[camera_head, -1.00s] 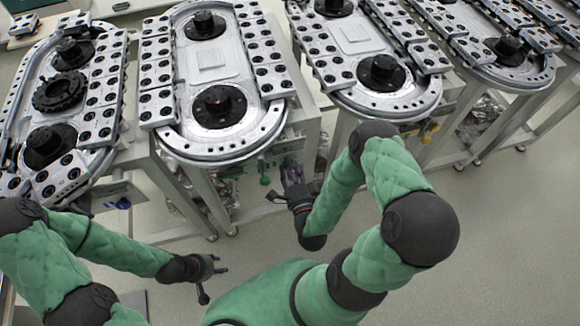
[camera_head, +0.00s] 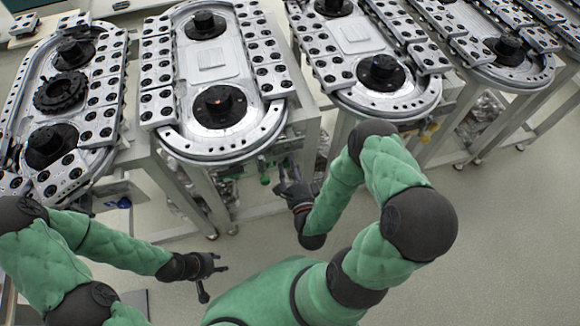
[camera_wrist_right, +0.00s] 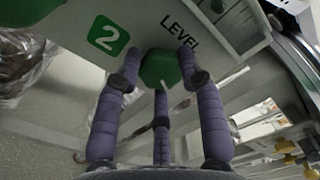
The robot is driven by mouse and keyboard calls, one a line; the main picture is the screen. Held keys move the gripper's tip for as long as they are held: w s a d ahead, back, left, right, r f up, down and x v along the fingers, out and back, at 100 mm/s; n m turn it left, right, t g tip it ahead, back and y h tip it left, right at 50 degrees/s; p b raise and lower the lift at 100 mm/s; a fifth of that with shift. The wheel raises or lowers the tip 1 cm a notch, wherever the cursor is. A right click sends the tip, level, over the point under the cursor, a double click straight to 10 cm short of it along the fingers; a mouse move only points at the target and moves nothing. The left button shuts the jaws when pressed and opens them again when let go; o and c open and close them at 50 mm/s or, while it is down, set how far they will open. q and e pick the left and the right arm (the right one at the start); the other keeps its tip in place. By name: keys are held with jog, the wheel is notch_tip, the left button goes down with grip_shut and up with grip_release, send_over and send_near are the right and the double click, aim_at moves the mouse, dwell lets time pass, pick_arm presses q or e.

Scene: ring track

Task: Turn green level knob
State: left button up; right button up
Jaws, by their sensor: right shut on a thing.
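The green level knob (camera_wrist_right: 160,68) sits on a light panel beside the printed word LEVEL in the right wrist view. It shows small in the head view (camera_head: 265,180), below the front of the second ring track. My right gripper (camera_wrist_right: 158,72) has its purple padded fingers around the knob, shut on it; it also shows in the head view (camera_head: 280,184). The fingertips hide parts of the knob's sides. My left gripper (camera_head: 214,281) is low at the left, empty, with its fingers apart, away from the panel.
Several ring tracks, such as the second one (camera_head: 180,138), stand in a row on metal frames. A green label with the number 2 (camera_wrist_right: 108,34) is left of the knob. Yellow knobs (camera_wrist_right: 285,160) show at the lower right. Grey floor (camera_head: 510,240) is open at the right.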

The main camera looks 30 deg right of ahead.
jog(key=shift+a+f, duration=0.1)
jog(key=shift+a, duration=0.1)
jog(key=o, duration=1.1)
jog(key=shift+o, duration=0.2)
jog(key=v, duration=0.7)
jog(key=shift+s, duration=0.3)
jog(key=shift+w, duration=0.1)
